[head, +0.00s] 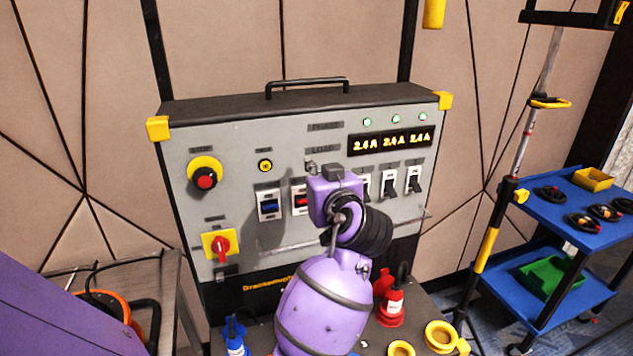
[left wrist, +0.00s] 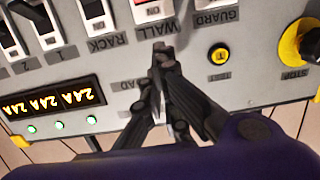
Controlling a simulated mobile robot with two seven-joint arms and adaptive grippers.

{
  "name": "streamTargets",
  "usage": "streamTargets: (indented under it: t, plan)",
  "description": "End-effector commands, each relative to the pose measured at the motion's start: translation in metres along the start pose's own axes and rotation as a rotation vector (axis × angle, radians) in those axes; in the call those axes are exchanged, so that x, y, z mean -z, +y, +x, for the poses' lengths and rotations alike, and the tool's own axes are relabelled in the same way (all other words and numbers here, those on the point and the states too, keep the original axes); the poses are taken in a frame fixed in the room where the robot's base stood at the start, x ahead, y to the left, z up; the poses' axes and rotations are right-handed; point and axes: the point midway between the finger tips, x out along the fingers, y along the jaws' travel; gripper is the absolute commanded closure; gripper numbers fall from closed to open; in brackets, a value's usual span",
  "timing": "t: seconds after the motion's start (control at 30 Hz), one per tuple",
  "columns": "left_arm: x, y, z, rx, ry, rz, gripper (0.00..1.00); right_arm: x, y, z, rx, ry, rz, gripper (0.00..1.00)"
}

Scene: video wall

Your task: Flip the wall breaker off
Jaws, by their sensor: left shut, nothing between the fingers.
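The wall breaker is the red switch (head: 301,201) on the grey panel (head: 240,150); its lower end (left wrist: 148,12) shows at the top edge of the left wrist view, beside the WALL label. Its full lever position is not clear. My left gripper (left wrist: 160,52) is shut and empty. Its fingertips are near the WALL label, apart from the red switch in the picture; contact with the panel cannot be told. In the head view my purple arm hides the fingers and part of the switch row. My right gripper is not in view.
The blue guard switch (head: 269,205) is left of the red one; black-lever switches (head: 389,184) are to the right. The display (head: 391,142) reads 2.4 A under green lamps. A rail crosses below.

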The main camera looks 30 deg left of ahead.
Motion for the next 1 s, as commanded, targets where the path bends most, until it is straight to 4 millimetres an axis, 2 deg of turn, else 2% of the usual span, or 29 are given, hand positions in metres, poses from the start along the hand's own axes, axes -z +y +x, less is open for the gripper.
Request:
streamTargets:
  t: [0.03, 0.23, 0.3, 0.5, 1.0]
  plan:
    - [0.005, -0.001, 0.012, 0.004, 0.006, 0.001, 1.0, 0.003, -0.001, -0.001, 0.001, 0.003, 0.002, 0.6]
    - [0.005, -0.001, 0.053, 0.002, 0.005, -0.002, 1.0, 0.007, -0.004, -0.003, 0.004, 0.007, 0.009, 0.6]
    - [-0.013, -0.001, 0.045, 0.0, 0.0, 0.002, 1.0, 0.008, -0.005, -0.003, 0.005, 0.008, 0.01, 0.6]
    - [-0.033, -0.001, 0.038, 0.001, 0.001, 0.0, 1.0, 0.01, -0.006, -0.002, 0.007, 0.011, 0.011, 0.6]
    - [-0.039, 0.001, 0.037, 0.0, 0.005, 0.001, 1.0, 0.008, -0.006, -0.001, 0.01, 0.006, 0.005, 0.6]
